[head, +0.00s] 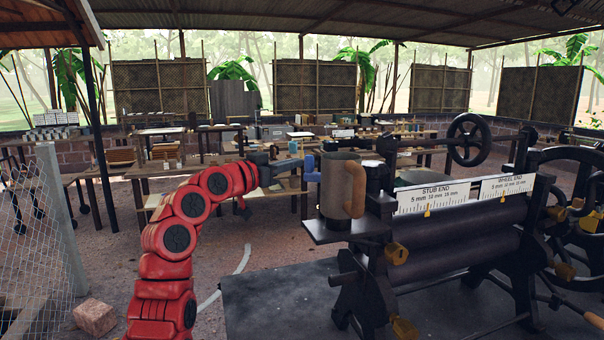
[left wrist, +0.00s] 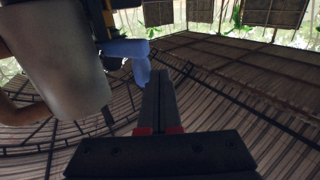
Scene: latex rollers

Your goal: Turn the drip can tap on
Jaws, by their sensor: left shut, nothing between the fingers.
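The drip can (head: 341,185) is a grey-brown cylinder with a tan handle on its right. It stands upright on a dark ledge at the left end of the roller machine. Its blue tap (head: 311,168) sticks out on the left side, towards my left gripper. My left gripper (head: 301,163) is shut and empty, with its tips beside the tap; I cannot tell whether they touch. In the left wrist view the can (left wrist: 60,65) is at upper left, and the blue tap (left wrist: 137,62) is just left of the shut fingertips (left wrist: 159,76). My right gripper is out of view.
The roller machine (head: 450,240) fills the right, with a handwheel (head: 469,140) and white scale plates (head: 432,196) above the roller. A wire fence (head: 32,235) and a brick (head: 95,317) are at left. Tables with goods stand behind. Open floor lies behind my arm.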

